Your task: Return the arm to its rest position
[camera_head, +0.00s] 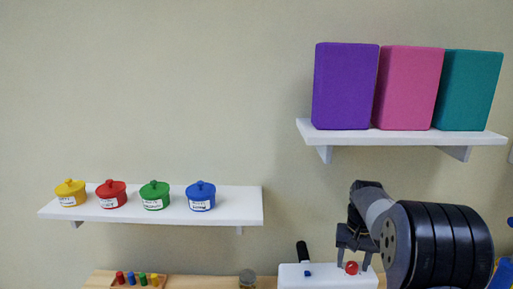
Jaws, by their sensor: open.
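My arm reaches in from the lower right of the head view, its thick black ribbed joint nearest the camera. My gripper (354,258) points down above a white box (318,277). Its fingers are apart and I see nothing held between them. A red knob or ball (351,267) shows on the box just below the fingers. I cannot tell whether the fingers touch it.
A black lever (302,252) stands on the box. A wooden table (185,283) holds colored pegs and a grey knob (247,278). A left shelf (235,206) bears several lidded pots; a right shelf (400,138) bears purple, pink and teal blocks. The wall between is clear.

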